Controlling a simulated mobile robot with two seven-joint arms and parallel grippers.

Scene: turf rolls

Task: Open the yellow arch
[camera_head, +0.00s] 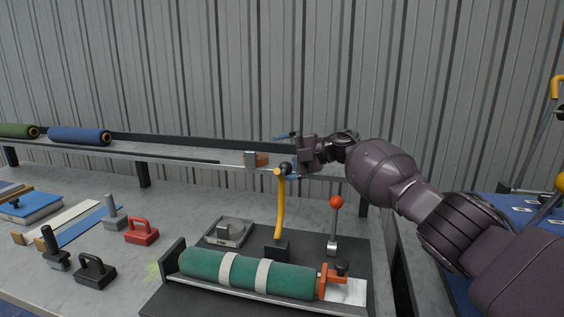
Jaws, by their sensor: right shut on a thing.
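The yellow arch (280,210) is a slim, slightly curved yellow bar. It rises nearly upright from a black block (277,248) on the dark base plate and has a dark round knob (283,170) at its top. My right gripper (294,165) reaches in from the right and is shut at the arch's top end, beside the knob. The fingertips are small and partly hidden, so the exact contact is hard to see. Below and in front lies a green roll (250,274) with two pale bands in a tray. My left gripper is not in view.
A lever with a red ball (336,202) stands right of the arch. An orange clamp (331,283) sits at the roll's right end. A grey scale-like box (228,232) is to the left. Handled tools, including a red one (141,230), lie further left. A raised shelf (190,153) runs behind.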

